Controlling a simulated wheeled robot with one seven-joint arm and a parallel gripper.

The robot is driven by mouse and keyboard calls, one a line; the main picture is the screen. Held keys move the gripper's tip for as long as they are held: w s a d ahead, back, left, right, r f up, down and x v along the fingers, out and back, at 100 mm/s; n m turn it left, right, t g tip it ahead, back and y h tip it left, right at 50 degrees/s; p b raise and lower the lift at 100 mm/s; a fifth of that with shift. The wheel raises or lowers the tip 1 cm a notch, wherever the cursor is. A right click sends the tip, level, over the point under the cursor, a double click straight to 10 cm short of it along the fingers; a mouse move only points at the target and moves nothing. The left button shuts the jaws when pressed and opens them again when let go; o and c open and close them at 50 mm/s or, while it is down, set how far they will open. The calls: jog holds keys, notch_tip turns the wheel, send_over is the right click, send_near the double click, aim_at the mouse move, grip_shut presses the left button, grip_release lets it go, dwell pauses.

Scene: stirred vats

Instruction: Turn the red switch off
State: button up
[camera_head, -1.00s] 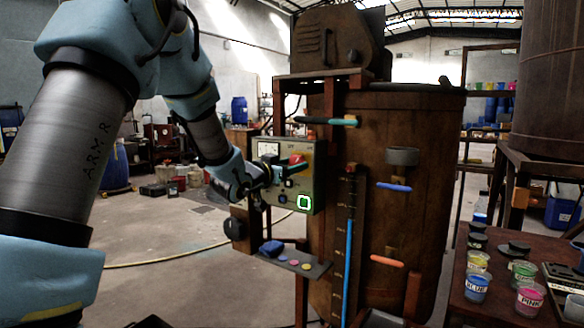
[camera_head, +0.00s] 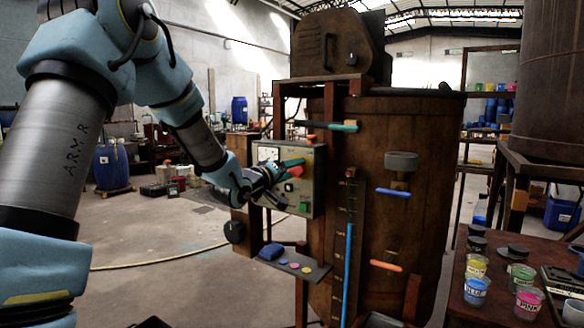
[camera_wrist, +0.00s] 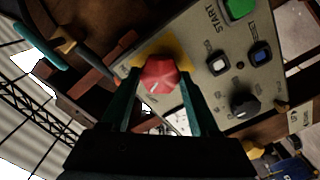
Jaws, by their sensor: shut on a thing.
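The red switch (camera_wrist: 160,75) is a faceted red knob on a yellow plate on the grey control panel (camera_wrist: 205,95). It also shows in the head view (camera_head: 297,172), partly hidden by my gripper (camera_head: 291,167). In the wrist view, my gripper (camera_wrist: 159,85) has its two teal fingers on either side of the knob, shut on it. The green START button (camera_wrist: 240,8) is on the same panel and looks unlit.
A white button (camera_wrist: 218,64), a blue button (camera_wrist: 260,54) and a black knob (camera_wrist: 244,102) sit close by on the panel. The brown vat (camera_head: 420,200) stands right of it. Paint cups (camera_head: 477,290) are on a table at the right.

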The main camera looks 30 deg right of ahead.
jog(key=n+p, duration=0.2)
jog(key=n, duration=0.2)
jog(key=shift+n, duration=0.4)
dwell(0.4)
jog(key=o, duration=1.4)
jog(key=b+v, duration=0.3)
jog(key=v, duration=0.7)
jog(key=shift+s+a, duration=0.15)
jog(key=shift+a, duration=0.25)
